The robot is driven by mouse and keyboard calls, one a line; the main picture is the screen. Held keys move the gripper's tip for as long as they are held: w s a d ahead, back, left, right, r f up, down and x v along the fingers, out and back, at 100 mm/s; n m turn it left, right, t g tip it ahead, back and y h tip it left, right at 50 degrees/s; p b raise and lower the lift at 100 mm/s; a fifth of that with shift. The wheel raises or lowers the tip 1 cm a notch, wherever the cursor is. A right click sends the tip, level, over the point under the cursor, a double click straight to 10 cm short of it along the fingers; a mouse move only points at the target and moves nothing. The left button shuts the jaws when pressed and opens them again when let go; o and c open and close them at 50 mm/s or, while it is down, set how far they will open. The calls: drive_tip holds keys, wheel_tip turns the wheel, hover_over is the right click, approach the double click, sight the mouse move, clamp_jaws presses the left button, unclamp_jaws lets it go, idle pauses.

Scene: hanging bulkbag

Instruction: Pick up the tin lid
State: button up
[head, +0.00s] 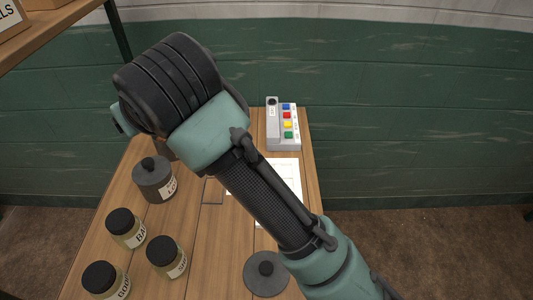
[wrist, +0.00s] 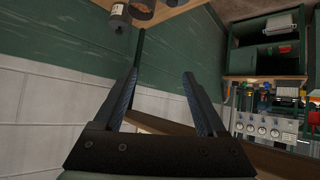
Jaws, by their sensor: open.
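A round dark grey lid (head: 266,274) with a small knob lies on the near part of the wooden table in the head view, beside my forearm, which slightly covers its right edge. A dark grey tin (head: 153,181) with a label and a knobbed lid on top stands at the left of the table. My gripper (wrist: 160,73) is open and empty in the wrist view, and points away from the table top. Its fingers are hidden in the head view by my own wrist.
Several dark-capped labelled jars (head: 126,229) stand at the table's left front. A white paper (head: 284,172) lies partly under my arm's outline. A grey button box (head: 283,127) stands at the back right. A wooden shelf (head: 60,28) overhangs at the upper left.

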drive_tip(key=s+d+f+g+h, duration=0.2)
drive_tip(key=d+f+g, duration=0.15)
drive_tip(key=f, duration=0.35)
drive_tip(key=s+d+f+g+h, duration=0.2)
drive_tip(key=d+f, duration=0.3)
drive_tip(key=f, duration=0.2)
drive_tip(key=m+g+h, duration=0.2)
drive_tip(key=g+h, duration=0.1)
drive_tip(key=g, duration=0.1)
hover_over(266, 267)
wheel_tip(266, 267, down, 12)
drive_tip(key=shift+w+d+b, duration=0.1)
drive_tip(key=shift+d+b, duration=0.05)
drive_tip(key=shift+b, duration=0.25)
drive_tip(key=shift+f, duration=3.15)
clamp_jaws()
